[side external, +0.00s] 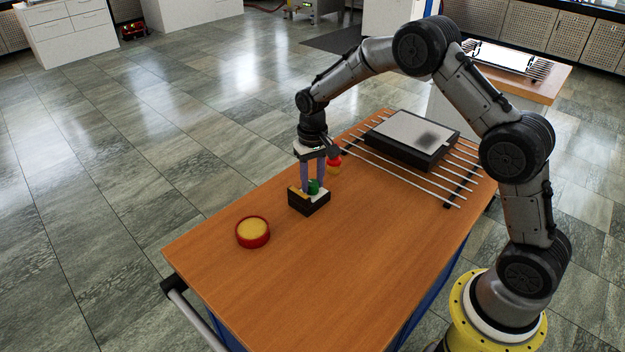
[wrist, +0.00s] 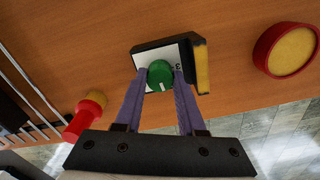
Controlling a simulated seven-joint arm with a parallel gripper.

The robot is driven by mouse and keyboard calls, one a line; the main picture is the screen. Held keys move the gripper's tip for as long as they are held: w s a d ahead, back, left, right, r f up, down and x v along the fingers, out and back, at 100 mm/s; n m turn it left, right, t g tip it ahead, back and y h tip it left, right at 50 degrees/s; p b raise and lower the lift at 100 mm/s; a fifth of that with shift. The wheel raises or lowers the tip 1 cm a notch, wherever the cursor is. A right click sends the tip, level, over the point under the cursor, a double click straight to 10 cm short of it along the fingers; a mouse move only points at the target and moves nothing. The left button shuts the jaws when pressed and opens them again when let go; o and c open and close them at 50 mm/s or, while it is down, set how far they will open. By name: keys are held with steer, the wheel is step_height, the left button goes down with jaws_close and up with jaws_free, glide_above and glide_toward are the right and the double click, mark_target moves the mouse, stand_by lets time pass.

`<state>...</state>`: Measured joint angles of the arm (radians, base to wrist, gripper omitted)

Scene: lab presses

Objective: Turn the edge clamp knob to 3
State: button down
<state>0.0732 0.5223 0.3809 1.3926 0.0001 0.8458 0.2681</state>
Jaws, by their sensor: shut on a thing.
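The edge clamp is a small black box (side external: 308,207) with a white dial face and a yellow side strip, standing on the wooden table. Its green knob (wrist: 160,75) sits on the white face, with a white pointer line that points toward the gripper side in the wrist view. A digit that looks like 3 shows on the face right of the knob; other marks are hidden or too small to read. My gripper (wrist: 160,83) points down over the box, its two purple fingers shut on the green knob, one on each side. The knob also shows in the side external view (side external: 313,187).
A round red dish with a yellow top (side external: 253,232) stands left of the box. A red and yellow piece (side external: 334,163) stands close behind my gripper. A rack of metal rods (side external: 400,170) bears a dark flat press (side external: 415,140). The table's front is clear.

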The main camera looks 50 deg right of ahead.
mark_target(313, 182)
steer(key=n, duration=0.4)
steer(key=shift+r+n, duration=0.1)
steer(key=shift+n, duration=0.3)
steer(key=n, duration=0.3)
steer(key=shift+n, duration=0.3)
steer(key=n, duration=0.4)
steer(key=shift+n, duration=2.1)
steer(key=c, duration=0.5)
jaws_free()
step_height(313, 182, up, 14)
